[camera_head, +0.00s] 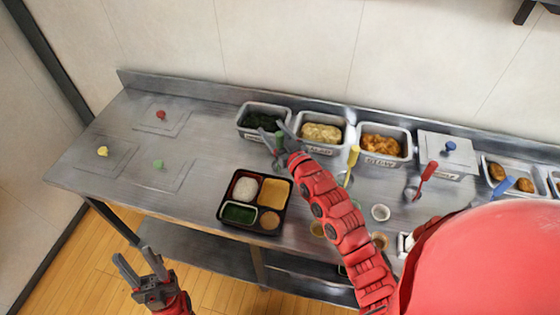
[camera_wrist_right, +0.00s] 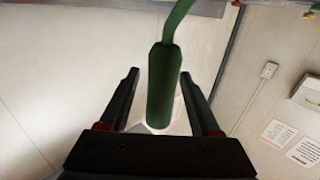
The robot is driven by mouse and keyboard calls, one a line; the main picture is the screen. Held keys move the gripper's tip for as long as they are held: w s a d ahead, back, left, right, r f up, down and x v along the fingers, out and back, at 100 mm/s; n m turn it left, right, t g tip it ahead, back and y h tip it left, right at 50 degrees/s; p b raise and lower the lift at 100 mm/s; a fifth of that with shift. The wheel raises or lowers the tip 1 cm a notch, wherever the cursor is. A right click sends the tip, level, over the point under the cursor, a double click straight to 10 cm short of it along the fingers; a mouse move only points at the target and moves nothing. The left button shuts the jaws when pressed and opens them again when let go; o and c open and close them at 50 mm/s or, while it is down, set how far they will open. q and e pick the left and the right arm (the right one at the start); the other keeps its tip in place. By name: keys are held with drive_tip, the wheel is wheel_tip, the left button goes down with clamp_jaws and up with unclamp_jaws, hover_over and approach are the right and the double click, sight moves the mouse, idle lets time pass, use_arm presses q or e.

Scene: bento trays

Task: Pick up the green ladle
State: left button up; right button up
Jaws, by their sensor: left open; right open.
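The green ladle (camera_head: 279,139) is beside the bin of dark greens, and my right gripper partly covers it in the head view. In the right wrist view its green handle (camera_wrist_right: 163,88) stands between my right gripper's two fingers (camera_wrist_right: 165,95), with gaps on both sides. My right gripper (camera_head: 272,136) is open around the handle in the head view. My left gripper (camera_head: 138,262) is open and empty, low in front of the table over the floor.
A black bento tray (camera_head: 226,187) with filled compartments lies just in front. Metal food bins (camera_head: 319,145) line the back. Yellow (camera_head: 351,164) and red (camera_head: 424,180) ladles stand to the right. The table's left side (camera_head: 205,150) is mostly clear.

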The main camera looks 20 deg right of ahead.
clamp_jaws()
idle(1.4)
